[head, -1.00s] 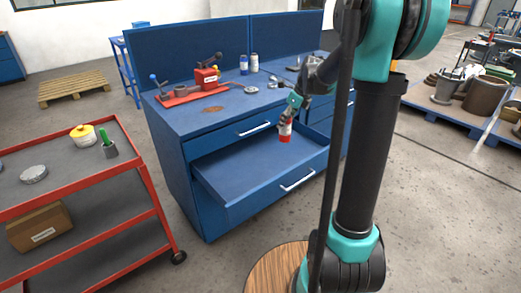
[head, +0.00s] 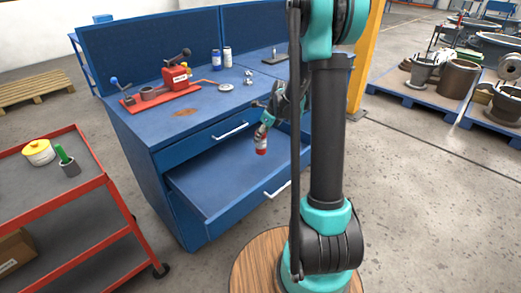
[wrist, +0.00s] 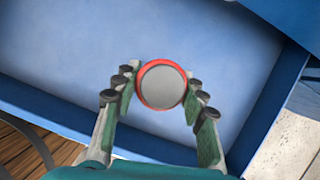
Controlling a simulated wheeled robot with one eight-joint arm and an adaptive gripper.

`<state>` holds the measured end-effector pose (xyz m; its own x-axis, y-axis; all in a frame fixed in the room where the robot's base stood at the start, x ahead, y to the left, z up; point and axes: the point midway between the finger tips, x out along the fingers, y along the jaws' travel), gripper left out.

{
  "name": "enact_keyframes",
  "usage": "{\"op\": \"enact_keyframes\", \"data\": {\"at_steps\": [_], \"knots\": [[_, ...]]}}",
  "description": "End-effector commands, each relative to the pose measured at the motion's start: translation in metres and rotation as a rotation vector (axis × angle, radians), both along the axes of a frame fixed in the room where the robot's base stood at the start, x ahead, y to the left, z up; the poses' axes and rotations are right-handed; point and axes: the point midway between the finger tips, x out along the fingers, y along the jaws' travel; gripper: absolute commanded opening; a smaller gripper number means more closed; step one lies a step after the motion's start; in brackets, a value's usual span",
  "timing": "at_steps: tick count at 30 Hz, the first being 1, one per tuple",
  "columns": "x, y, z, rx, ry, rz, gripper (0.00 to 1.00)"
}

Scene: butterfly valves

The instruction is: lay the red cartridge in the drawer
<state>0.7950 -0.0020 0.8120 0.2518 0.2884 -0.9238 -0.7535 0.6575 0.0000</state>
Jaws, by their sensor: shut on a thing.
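The red cartridge (head: 261,145), with a pale band, hangs below my gripper (head: 266,124) in the head view, over the pulled-out blue drawer (head: 220,184). In the wrist view my gripper (wrist: 160,100) is shut on the cartridge, with a finger on each side. There the cartridge (wrist: 163,85) shows its round grey end and red rim. The drawer's plain blue floor (wrist: 90,55) lies behind it, and the cartridge appears above that floor. I cannot tell the exact gap. The part of the drawer I can see is empty.
The blue workbench (head: 150,125) carries a red valve fixture (head: 175,78) and several small parts. A closed drawer (head: 205,143) sits above the open one. A red cart (head: 85,205) stands at left. My arm hides part of the bench's right side.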

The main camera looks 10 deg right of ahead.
Motion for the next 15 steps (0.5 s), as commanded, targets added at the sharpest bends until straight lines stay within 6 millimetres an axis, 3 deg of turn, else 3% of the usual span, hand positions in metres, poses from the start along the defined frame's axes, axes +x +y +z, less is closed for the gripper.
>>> {"op": "enact_keyframes", "data": {"at_steps": [3, 15], "knots": [[0.0, 0.0, -0.021, 0.0, 0.0, 0.0, 0.05], [0.0, 0.0, -0.055, 0.0, 0.0, 0.0, 0.05]]}}
